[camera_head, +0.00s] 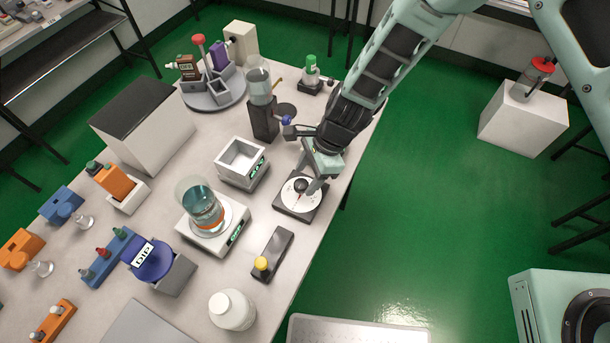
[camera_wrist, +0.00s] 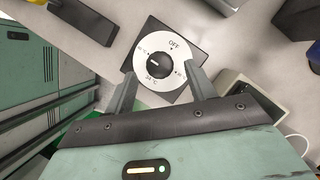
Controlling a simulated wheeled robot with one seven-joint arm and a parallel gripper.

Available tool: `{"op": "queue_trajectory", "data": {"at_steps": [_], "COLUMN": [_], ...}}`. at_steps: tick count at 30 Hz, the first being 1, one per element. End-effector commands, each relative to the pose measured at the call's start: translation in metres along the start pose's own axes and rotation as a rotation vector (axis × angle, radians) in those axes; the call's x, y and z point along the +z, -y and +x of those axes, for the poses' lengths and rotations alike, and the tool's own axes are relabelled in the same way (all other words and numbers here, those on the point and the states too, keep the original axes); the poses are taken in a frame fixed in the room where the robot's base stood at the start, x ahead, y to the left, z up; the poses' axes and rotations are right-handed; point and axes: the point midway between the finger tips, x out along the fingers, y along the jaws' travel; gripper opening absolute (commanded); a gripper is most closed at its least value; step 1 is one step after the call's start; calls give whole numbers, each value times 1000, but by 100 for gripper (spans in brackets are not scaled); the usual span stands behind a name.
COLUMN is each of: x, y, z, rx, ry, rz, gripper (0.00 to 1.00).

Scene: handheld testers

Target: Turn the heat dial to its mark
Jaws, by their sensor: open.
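The heat dial is a black knob (camera_wrist: 156,65) with a short white pointer line, on a white disc (camera_wrist: 178,84) with printed marks. The marks include OFF at the top and what looks like 24 °C at the bottom. It sits on a dark square base (camera_wrist: 192,37), which also shows in the head view (camera_head: 299,210) near the table's right edge. My gripper (camera_wrist: 162,82) is open, with one finger on either side of the lower part of the disc and the knob between and ahead of them. Whether a finger touches the disc I cannot tell. In the head view my gripper (camera_head: 315,184) hides part of the dial.
A scale with a beaker (camera_head: 202,208) stands left of the dial, and a small box-topped device (camera_head: 241,162) behind it. A dark block with a yellow button (camera_head: 273,253) lies nearer. A stand with a glass vessel (camera_head: 262,110) is behind. Green floor lies right of the table.

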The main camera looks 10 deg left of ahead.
Motion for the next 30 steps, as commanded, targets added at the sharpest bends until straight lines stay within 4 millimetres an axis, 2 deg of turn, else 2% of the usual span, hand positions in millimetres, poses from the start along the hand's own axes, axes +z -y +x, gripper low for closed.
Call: {"op": "queue_trajectory", "data": {"at_steps": [6,15,16,20,21,30], "x": [0,0,0,0,0,0], "y": [0,0,0,0,0,1], "z": [17,19,19,19,19,19], "rx": [0,-1,-1,0,0,9], "ry": [0,0,0,0,0,-1], "rz": [1,0,0,0,0,-27], "gripper": [55,55,50,13,11,11]}}
